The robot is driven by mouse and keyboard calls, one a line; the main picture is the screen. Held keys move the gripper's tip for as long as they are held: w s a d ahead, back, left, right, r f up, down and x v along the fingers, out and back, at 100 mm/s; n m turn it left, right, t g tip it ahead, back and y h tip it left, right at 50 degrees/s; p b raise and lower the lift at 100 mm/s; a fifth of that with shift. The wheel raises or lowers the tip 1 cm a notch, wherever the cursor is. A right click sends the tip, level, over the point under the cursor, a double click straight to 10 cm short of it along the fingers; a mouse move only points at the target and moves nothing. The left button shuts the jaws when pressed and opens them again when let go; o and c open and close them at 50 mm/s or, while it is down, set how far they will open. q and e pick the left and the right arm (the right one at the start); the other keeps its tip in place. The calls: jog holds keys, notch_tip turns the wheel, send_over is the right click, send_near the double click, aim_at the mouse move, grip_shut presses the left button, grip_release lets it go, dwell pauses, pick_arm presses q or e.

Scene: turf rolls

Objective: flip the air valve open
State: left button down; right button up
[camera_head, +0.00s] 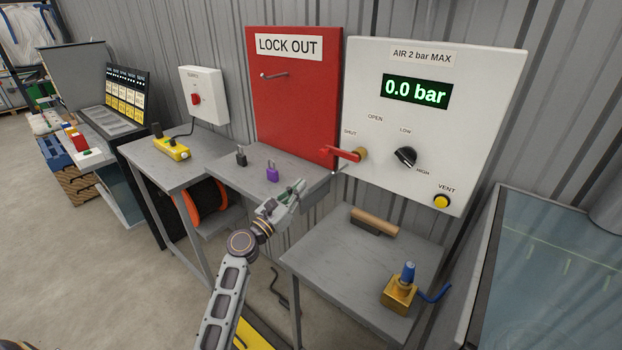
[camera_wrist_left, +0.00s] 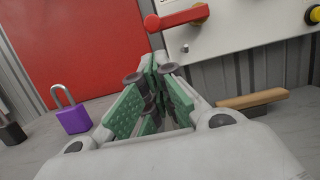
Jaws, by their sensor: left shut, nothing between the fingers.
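The air valve's red lever (camera_head: 342,154) is on the white air panel (camera_head: 470,130). It points left from its brass pivot, toward the SHUT label, and the gauge reads 0.0 bar. The lever also shows at the top of the left wrist view (camera_wrist_left: 176,18). My left gripper (camera_head: 297,188) is shut and empty, below and to the left of the lever, apart from it. Its green-padded fingers show in the left wrist view (camera_wrist_left: 152,78). My right gripper is not in view.
A purple padlock (camera_head: 272,174) and a black padlock (camera_head: 241,158) stand on the grey shelf below the red LOCK OUT board (camera_head: 298,105). A wooden-handled tool (camera_head: 375,222) and a brass block with a blue top (camera_head: 399,292) are on the right table. The panel has a black knob (camera_head: 405,157) and a yellow VENT button (camera_head: 442,201).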

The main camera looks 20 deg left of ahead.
aim_at(338, 155)
pick_arm(q)
jog(key=x, duration=1)
jog(key=shift+p, duration=0.3)
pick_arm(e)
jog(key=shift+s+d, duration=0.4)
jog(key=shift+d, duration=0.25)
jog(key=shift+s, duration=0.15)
